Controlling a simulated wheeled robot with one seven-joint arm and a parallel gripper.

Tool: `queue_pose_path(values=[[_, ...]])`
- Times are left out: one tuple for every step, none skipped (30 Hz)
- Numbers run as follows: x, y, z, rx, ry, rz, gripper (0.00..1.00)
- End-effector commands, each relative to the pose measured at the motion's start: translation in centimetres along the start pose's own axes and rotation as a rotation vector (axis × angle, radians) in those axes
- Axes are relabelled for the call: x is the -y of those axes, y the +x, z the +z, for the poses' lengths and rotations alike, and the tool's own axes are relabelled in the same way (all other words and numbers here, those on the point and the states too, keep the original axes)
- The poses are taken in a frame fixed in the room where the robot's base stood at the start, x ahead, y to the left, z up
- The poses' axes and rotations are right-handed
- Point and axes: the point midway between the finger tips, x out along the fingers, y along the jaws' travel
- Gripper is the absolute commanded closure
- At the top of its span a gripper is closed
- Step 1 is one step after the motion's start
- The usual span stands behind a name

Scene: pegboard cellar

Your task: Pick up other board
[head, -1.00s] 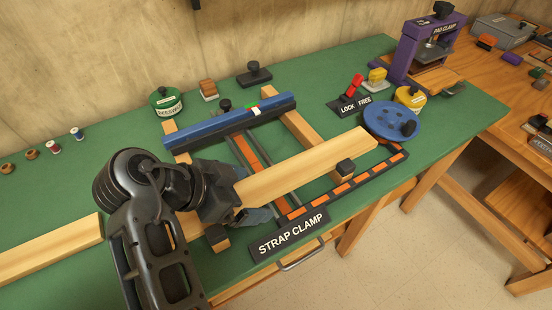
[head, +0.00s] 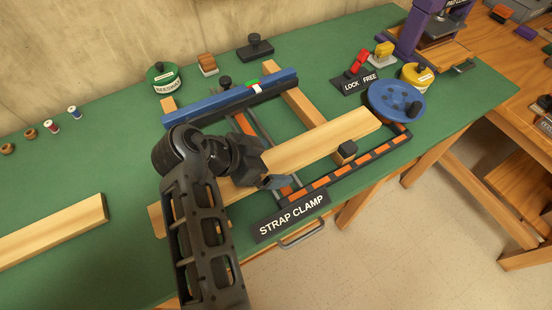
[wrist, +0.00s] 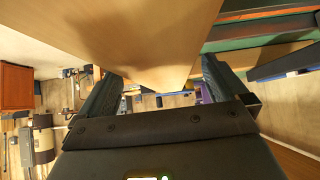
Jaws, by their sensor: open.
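A pale wooden board (head: 330,138) lies across the strap clamp frame, and my arm hides part of its left half in the head view. A second pale board (head: 50,230) lies flat on the green bench at the left, cut off by the picture edge. My gripper (head: 276,182) is open at the near edge of the clamp's board. In the wrist view my gripper (wrist: 160,78) has its two fingers apart, with a large wooden surface (wrist: 140,35) above and between them. Whether the fingers touch the wood cannot be told.
The strap clamp has a blue bar (head: 235,98), a blue crank wheel (head: 395,102) and an orange-marked strap (head: 335,177). A lock/free lever (head: 358,64) and yellow tin (head: 416,75) stand behind. Spools (head: 52,126) sit at the left. Green bench is clear between the spools and the loose board.

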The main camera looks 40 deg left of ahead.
Motion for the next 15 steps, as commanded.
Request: queue_pose_path(values=[[0.0, 0.04, 0.0, 0.0, 0.0, 0.0, 0.0], [0.0, 0.05, 0.01, 0.0, 0.0, 0.0, 0.0], [0.0, 0.04, 0.01, 0.0, 0.0, 0.0, 0.0], [0.0, 0.04, 0.01, 0.0, 0.0, 0.0, 0.0], [0.0, 0.03, 0.01, 0.0, 0.0, 0.0, 0.0], [-0.01, 0.03, 0.01, 0.0, 0.0, 0.0, 0.03], [-0.01, 0.03, 0.01, 0.0, 0.0, 0.0, 0.06], [-0.01, 0.02, 0.01, 0.0, 0.0, 0.0, 0.09], [-0.01, 0.02, 0.01, 0.0, 0.0, 0.0, 0.12], [-0.01, 0.02, 0.01, 0.0, 0.0, 0.0, 0.15], [-0.01, 0.02, 0.01, 0.0, 0.0, 0.0, 0.18], [-0.01, 0.01, 0.01, 0.0, 0.0, 0.0, 0.22], [-0.01, 0.01, 0.01, 0.0, 0.0, 0.0, 0.25], [-0.01, 0.01, 0.01, 0.0, 0.0, 0.0, 0.28], [-0.01, 0.01, 0.01, 0.0, 0.0, 0.0, 0.32]])
